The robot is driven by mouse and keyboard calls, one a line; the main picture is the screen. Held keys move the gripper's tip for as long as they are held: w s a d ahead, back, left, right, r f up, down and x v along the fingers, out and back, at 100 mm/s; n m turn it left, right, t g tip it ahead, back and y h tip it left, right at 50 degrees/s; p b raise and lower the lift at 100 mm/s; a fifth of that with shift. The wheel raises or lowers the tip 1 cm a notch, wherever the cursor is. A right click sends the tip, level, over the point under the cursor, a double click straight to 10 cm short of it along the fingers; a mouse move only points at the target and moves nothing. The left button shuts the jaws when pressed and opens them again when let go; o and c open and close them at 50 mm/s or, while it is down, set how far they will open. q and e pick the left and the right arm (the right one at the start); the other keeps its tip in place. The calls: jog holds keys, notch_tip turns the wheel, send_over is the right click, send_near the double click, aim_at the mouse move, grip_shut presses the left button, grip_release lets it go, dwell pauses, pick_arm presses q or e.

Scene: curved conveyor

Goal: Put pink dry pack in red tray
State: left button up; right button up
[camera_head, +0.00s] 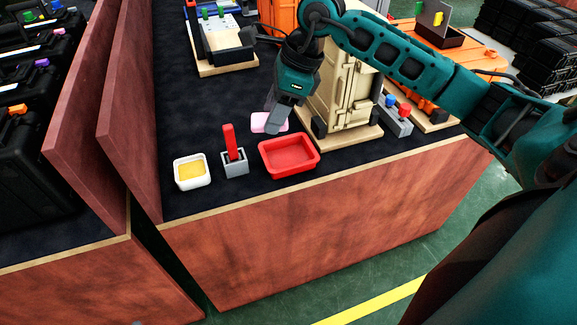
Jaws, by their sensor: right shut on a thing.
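The pink dry pack (264,124) is a small flat pink piece low over the dark conveyor surface, just behind the red tray. My right gripper (271,117) points down and is shut on the pink dry pack; its fingertips partly cover the pack. I cannot tell whether the pack touches the surface. The red tray (307,172) is a shallow, empty, open rectangle near the front edge of the surface, in front of and slightly right of the gripper. My left gripper is not in view.
Left of the tray stand a grey block with a red lever (235,166) and a white bowl with yellow contents (186,182). A beige cabinet-like box (350,95) stands right of my gripper. A reddish wall (128,110) bounds the left side.

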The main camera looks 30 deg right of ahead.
jog(key=w+d+r+m+t+h+b, duration=0.2)
jog(key=d+r+m+h+b, duration=0.2)
jog(key=m, duration=0.8)
jog(key=m+h+b, duration=0.1)
jog(key=m+b, duration=0.2)
jog(key=b, duration=0.1)
send_over(288, 159)
jog(key=s, duration=0.1)
jog(key=f, duration=1.4)
jog(key=shift+s+a, duration=0.15)
jog(key=shift+s, duration=0.05)
jog(key=shift+f+b, duration=0.3)
jog(key=shift+f, duration=2.15)
jog(key=o, duration=0.6)
jog(key=shift+f, duration=0.1)
jog(key=shift+c, duration=0.2)
jog(key=o, duration=0.5)
jog(key=shift+c, duration=0.2)
